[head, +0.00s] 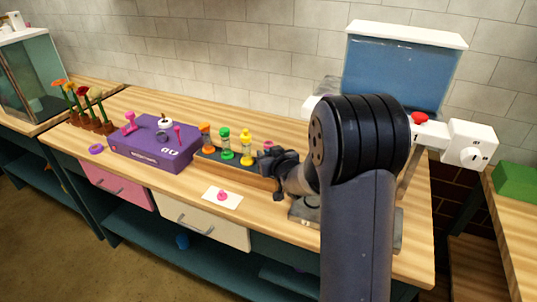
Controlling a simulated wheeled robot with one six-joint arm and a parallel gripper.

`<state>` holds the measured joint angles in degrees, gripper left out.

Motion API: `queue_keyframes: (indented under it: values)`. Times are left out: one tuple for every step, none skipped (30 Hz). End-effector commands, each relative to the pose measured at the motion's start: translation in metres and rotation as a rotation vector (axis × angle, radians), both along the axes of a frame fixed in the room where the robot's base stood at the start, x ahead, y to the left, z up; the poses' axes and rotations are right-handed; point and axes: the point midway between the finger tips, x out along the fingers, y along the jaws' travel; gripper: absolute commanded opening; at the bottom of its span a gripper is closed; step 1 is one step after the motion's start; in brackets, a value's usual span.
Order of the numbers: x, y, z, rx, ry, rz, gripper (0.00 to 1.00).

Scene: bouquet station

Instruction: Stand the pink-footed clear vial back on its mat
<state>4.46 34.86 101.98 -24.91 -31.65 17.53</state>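A rack (235,170) on the wooden counter holds upright vials with orange, green and yellow ends. At its right end a small pink part (268,145) shows, likely of the pink-footed vial; its clear body is mostly hidden by my gripper. My gripper (268,162) is at that end of the rack, close to the pink part. Its fingers are dark and small here, so I cannot tell whether they are open or shut on the vial. A white mat (234,202) with a round pink spot or piece on it lies in front of the rack.
A purple box (150,148) with pink knobs stands left of the rack, with a purple ring (96,149) beside it. Flowers (88,105) stand far left. A blue-tanked machine (400,75) with a red button stands behind my arm. Counter around the mat is clear.

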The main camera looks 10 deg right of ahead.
Motion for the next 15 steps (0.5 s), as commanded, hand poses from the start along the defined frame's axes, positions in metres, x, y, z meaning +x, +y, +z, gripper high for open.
queue_keyframes:
  values:
    - [0.0000, 0.0000, 0.0004, 0.000, 0.000, 0.000, 0.38]
    - [0.0000, 0.0000, 0.0004, 0.000, 0.000, 0.000, 0.40]
    - [0.0000, 0.0000, 0.0004, 0.000, 0.000, 0.000, 0.43]
    - [0.0000, 0.0000, 0.0004, 0.000, 0.000, 0.000, 0.46]
    - [0.0000, 0.0000, 0.0004, 0.000, 0.000, 0.000, 0.48]
    - [0.0000, 0.0000, 0.0004, 0.000, 0.000, 0.000, 0.49]
    - [0.0000, 0.0000, 0.0004, 0.000, 0.000, 0.000, 0.49]
    - [0.0001, 0.0000, 0.0005, 0.000, 0.000, 0.000, 0.49]
    - [0.0001, 0.0000, 0.0005, 0.000, 0.000, 0.000, 0.49]
    - [0.0001, 0.0000, 0.0005, 0.000, 0.000, 0.000, 0.49]
    - [0.0001, 0.0000, 0.0005, 0.000, 0.000, 0.000, 0.49]
    - [0.0000, 0.0000, 0.0009, 0.000, 0.000, 0.000, 0.49]
    - [0.0001, 0.0000, 0.0016, 0.000, 0.000, 0.000, 0.49]
    - [0.0000, 0.0001, 0.0025, 0.000, 0.000, 0.000, 0.49]
    - [0.0000, 0.0000, 0.0044, 0.000, 0.000, 0.000, 0.49]
